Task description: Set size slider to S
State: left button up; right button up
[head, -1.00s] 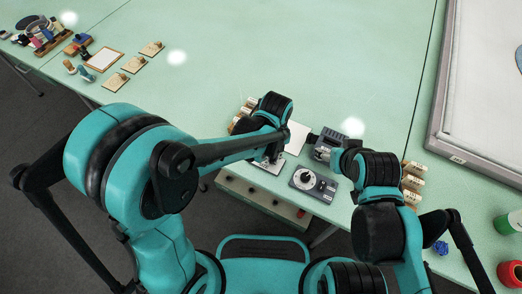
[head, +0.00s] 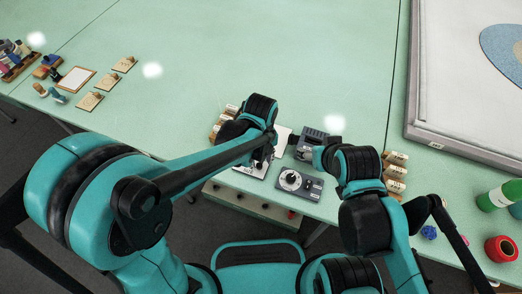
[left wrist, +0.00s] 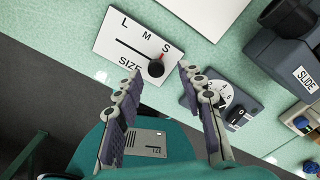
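The size slider is a white plate (left wrist: 122,58) marked L, M, S and SIZE in the left wrist view. Its black round knob (left wrist: 156,69) stands at the S end of the slot, beside a red mark. In the head view the plate (head: 252,170) is partly hidden by my left arm. My left gripper (left wrist: 161,70) is open, its two fingers apart on either side of the knob in that view; I cannot tell whether either touches it. My right gripper (head: 320,157) is by the grey SLIDE box, its fingers mostly hidden.
Right of the slider are a grey dial box (left wrist: 222,98) and the grey SLIDE box (left wrist: 285,65). A white sheet (head: 282,138) lies behind the slider. Wooden-topped pieces stand on both sides. The green table's middle is clear.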

aim_at(261, 165)
pick_arm(q)
notch_tip(261, 165, up, 10)
jog(key=shift+r, duration=0.15)
dwell(0.6)
jog(key=s+a+r+n+t, duration=0.1)
jog(key=s+a+n+t, duration=0.1)
jog(key=a+n, duration=0.8)
jog(key=s+a+n+t, duration=0.3)
jog(key=a+n, duration=0.8)
jog(key=n, duration=1.1)
jog(key=shift+r+t, duration=0.35)
jog(key=shift+t, duration=0.75)
jog(key=shift+d, duration=0.1)
dwell(0.5)
